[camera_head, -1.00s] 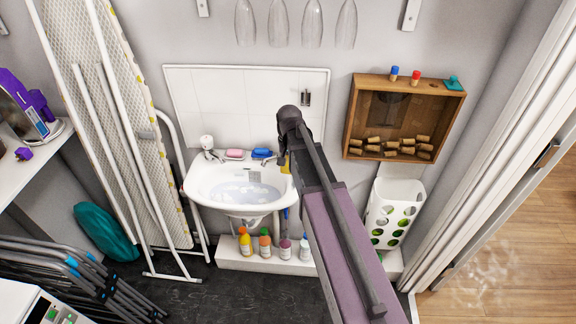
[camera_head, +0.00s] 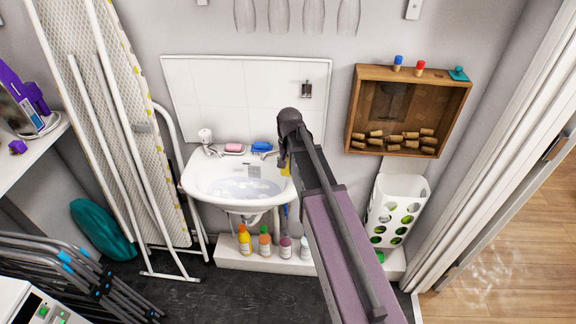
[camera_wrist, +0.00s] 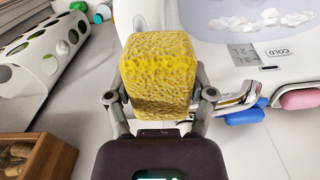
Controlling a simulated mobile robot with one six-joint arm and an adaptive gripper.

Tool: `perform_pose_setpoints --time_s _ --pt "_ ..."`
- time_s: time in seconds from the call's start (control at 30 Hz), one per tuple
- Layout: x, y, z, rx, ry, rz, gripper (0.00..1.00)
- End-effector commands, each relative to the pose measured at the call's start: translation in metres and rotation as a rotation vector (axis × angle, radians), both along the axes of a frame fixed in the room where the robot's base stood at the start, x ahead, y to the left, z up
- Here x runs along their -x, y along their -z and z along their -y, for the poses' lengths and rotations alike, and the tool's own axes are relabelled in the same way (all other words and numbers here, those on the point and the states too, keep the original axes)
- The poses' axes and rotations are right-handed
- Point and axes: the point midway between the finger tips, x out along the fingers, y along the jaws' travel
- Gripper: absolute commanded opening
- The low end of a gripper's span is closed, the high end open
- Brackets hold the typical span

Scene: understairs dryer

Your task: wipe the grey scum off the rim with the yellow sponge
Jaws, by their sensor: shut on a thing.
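The yellow sponge (camera_wrist: 158,70) is a porous block filling the middle of the wrist view. My gripper (camera_wrist: 158,98) is shut on it, one finger at each side. In the head view only a small yellow edge of the sponge (camera_head: 286,169) shows beside my gripper (camera_head: 283,160), at the right side of the white sink (camera_head: 205,196). The sink rim also shows in the wrist view (camera_wrist: 190,50), to the right of the sponge. I cannot tell whether the sponge touches the rim. I cannot make out grey scum; my arm and the sponge hide part of the right rim.
Foam lies in the basin. A pink soap (camera_head: 234,148) and a blue soap (camera_head: 262,147) sit on the back ledge, near the chrome tap (camera_wrist: 235,102). Several bottles (camera_head: 265,242) stand below. A wooden cork box (camera_head: 350,120) and white holder (camera_head: 397,205) are to the right.

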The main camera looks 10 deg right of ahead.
Motion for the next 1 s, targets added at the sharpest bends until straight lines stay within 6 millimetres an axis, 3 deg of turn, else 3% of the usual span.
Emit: perform_pose_setpoints --time_s 0.3,1.0 --pt "0.0 0.018 0.0 0.0 0.001 0.0 0.32" --pt "0.0 0.019 0.001 0.0 0.001 0.0 0.32"
